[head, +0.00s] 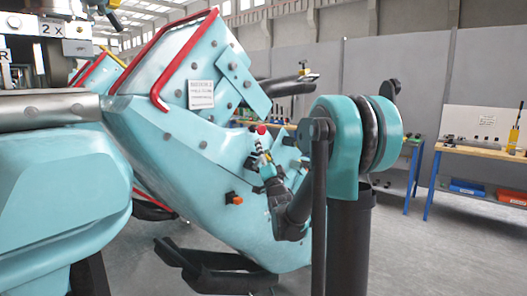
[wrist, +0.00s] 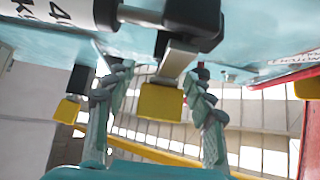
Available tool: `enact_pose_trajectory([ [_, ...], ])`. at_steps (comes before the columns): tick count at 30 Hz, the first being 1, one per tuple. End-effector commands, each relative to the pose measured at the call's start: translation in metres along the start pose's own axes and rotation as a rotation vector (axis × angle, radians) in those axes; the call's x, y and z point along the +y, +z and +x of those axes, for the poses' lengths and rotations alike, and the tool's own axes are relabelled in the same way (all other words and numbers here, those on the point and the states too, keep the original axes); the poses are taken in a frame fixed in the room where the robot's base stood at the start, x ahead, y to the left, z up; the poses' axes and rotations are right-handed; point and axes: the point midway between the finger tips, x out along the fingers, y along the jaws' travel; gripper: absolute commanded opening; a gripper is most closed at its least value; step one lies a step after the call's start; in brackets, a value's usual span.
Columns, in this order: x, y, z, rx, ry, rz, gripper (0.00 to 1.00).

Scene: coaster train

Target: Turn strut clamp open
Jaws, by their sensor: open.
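In the wrist view my gripper (wrist: 157,82) is open, with one grey-green finger on each side of a flat metal lever with a yellow end (wrist: 161,102). The lever hangs from a black block beside a white-and-black cylinder (wrist: 75,12) with printed text, which looks like the strut. I take the lever to be the strut clamp's handle, and cannot tell whether either finger touches it. A second yellow-ended part (wrist: 68,110) is at the left, beyond the left finger. In the head view my gripper (head: 262,160) is at the teal car's side, near a red knob (head: 261,129); the clamp is too small to make out.
The teal car body (head: 170,130) fills the left and middle, with red edge bars (head: 185,55). A blue-legged workbench (head: 465,150) stands at the right. Grey floor is clear between.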

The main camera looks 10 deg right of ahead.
Motion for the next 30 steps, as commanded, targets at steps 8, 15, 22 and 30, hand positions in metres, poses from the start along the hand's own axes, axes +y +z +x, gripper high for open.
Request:
enact_pose_trajectory([
  [8, -0.0001, 0.0, 0.0043, 0.0, 0.0, 0.0, 0.53],
  [15, -0.0001, 0.0, 0.0041, 0.0, 0.0, 0.0, 0.34],
  [22, -0.0001, 0.0, 0.004, 0.0, 0.0, 0.0, 0.05],
  [30, -0.0001, 0.0, 0.0039, 0.0, 0.0, 0.0, 0.0],
])
